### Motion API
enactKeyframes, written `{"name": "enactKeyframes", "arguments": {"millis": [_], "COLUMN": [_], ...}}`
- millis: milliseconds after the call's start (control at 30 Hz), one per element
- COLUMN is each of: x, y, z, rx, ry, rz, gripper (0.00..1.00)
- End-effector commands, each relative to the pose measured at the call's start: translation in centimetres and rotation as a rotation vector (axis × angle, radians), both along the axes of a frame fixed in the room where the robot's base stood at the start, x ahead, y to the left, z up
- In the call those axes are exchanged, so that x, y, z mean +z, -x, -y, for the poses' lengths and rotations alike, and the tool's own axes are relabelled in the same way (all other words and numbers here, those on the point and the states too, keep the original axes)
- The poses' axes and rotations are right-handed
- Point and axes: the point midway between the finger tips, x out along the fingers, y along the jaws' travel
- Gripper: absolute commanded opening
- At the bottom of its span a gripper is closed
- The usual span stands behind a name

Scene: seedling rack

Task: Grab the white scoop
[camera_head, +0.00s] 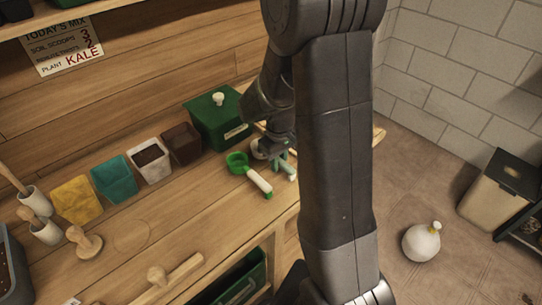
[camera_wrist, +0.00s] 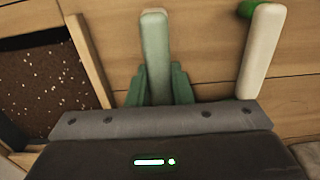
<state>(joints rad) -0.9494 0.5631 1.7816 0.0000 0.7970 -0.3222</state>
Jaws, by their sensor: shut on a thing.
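A scoop with a pale grey-white bowl (camera_head: 257,149) lies on the bench in front of the dark green box, mostly behind my arm. In the wrist view its pale green handle (camera_wrist: 155,45) with a whitish tip stands between my green fingers. My gripper (camera_wrist: 158,88) is shut on this handle; it also shows in the head view (camera_head: 279,160). The bowl is hidden in the wrist view. A second scoop, with a green bowl (camera_head: 237,161) and a white handle (camera_head: 258,181), lies just left of my gripper. Its white handle also shows in the wrist view (camera_wrist: 262,50), apart from my fingers.
A dark green lidded box (camera_head: 218,122) stands behind the scoops. Brown (camera_head: 181,144), white (camera_head: 152,160), teal (camera_head: 114,178) and yellow (camera_head: 76,200) pots line the bench's back. Wooden tampers (camera_head: 84,243) lie at left. A round white bottle (camera_head: 421,242) stands on the floor.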

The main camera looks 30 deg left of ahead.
Motion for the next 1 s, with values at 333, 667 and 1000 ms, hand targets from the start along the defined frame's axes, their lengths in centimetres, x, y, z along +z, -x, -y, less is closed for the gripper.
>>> {"name": "enactKeyframes", "arguments": {"millis": [333,667,1000], "x": [3.8,9.3,10.0], "y": [-0.1,0.0,0.0], "z": [-0.1,0.0,0.0], "rx": [0.0,0.0,0.0], "ry": [-0.005,-0.002,0.0], "rz": [0.004,0.002,0.0], "gripper": [0.0,0.0,0.0]}}
